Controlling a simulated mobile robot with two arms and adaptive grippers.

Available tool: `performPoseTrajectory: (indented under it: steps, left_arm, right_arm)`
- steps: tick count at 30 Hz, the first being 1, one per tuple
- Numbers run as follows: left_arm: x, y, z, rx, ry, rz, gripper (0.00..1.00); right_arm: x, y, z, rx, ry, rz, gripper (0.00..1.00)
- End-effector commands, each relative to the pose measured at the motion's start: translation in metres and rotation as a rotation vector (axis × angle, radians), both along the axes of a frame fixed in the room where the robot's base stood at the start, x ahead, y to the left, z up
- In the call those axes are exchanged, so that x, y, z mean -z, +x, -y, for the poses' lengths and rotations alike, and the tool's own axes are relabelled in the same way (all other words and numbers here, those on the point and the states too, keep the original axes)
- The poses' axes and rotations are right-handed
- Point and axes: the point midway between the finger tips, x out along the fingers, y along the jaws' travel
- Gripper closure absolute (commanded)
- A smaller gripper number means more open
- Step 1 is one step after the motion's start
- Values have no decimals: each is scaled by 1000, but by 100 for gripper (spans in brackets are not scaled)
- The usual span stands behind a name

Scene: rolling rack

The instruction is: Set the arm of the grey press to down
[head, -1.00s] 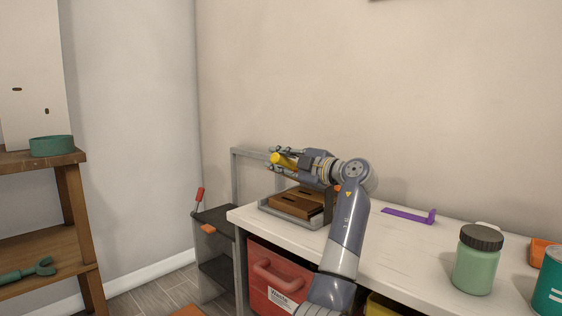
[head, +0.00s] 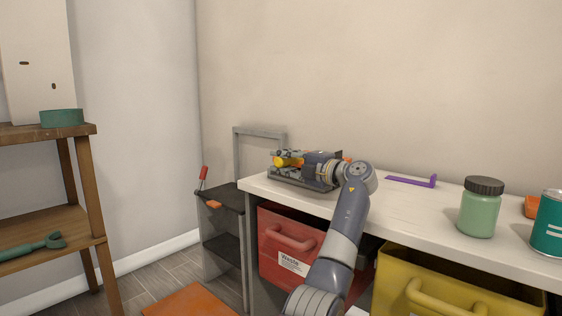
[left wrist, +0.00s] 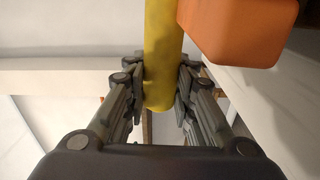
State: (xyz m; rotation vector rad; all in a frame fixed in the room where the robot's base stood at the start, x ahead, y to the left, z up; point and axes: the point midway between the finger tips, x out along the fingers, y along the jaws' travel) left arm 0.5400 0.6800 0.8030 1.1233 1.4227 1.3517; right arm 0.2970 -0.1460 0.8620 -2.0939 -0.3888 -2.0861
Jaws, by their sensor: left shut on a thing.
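The grey press (head: 287,181) sits at the left end of the white bench top, mostly hidden behind my left gripper and forearm. Its yellow arm handle (head: 281,162) is low, close above the base. My left gripper (head: 283,160) is shut on the handle. In the left wrist view, the yellow handle (left wrist: 162,45) stands between the two fingers (left wrist: 161,92), which touch it on both sides. An orange block (left wrist: 238,28) shows beside it. I cannot tell whether the arm rests on its lower stop. My right gripper is not in view.
Red (head: 284,248) and yellow (head: 455,284) bins are below. A dark-topped grey cart (head: 222,199) stands left of the bench.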

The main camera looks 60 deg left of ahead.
Motion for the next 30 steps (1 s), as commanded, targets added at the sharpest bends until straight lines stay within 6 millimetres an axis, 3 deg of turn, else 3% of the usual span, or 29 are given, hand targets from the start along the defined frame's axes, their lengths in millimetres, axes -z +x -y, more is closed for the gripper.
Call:
performPoseTrajectory:
  steps: [8,9,11,23,30]
  left_arm:
    - [-1,-2,-1,-5,0,2,100]
    - [-1,-2,-1,-5,0,2,69]
    - [-1,-2,-1,-4,0,2,55]
    - [0,0,3,-1,0,0,55]
    - [0,11,42,3,0,-1,55]
  right_arm:
    - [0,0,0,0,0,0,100]
    - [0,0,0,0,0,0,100]
    - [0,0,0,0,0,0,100]
    - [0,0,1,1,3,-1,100]
    - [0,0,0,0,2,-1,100]
